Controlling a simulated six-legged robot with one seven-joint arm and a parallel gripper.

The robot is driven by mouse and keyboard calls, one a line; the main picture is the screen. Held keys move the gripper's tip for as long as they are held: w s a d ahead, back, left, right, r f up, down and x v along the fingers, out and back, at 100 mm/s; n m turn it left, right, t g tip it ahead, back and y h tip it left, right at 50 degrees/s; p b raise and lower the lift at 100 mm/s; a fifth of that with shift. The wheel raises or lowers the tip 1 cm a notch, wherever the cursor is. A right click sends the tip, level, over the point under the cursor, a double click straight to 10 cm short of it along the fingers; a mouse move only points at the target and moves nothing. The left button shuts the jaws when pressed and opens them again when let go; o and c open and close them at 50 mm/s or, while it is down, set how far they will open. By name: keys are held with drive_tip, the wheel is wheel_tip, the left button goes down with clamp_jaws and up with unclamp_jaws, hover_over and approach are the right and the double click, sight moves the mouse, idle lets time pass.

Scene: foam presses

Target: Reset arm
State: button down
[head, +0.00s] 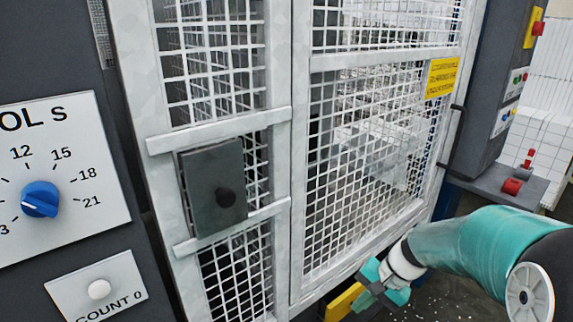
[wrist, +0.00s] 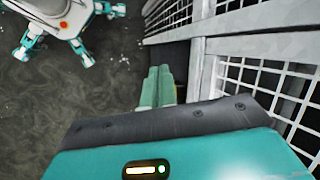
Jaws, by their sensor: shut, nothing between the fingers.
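My teal arm comes in from the right in the head view and ends in my gripper (head: 372,284), low in front of the press cage. In the wrist view my gripper's two teal fingers (wrist: 158,86) lie side by side, shut with nothing between them. They point along the grey floor beside the mesh cage (wrist: 235,50). In the head view the gripper hangs near the cage's lower frame; I cannot tell whether it touches.
The mesh cage door (head: 375,170) fills the middle, with a dark latch plate (head: 212,185) at its left. A panel with a blue dial (head: 40,199) and a white button (head: 99,289) stands at left. A yellow part (head: 344,302) lies behind my gripper. A grey control box (head: 490,95) stands at right.

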drive_tip(key=s+a+r+n+t+h, duration=0.1)
drive_tip(key=s+r+n+t+h, duration=0.4)
drive_tip(key=s+r, duration=1)
drive_tip(key=shift+a+n, duration=0.3)
drive_tip(key=shift+n, duration=0.7)
drive_tip(key=shift+s, duration=0.1)
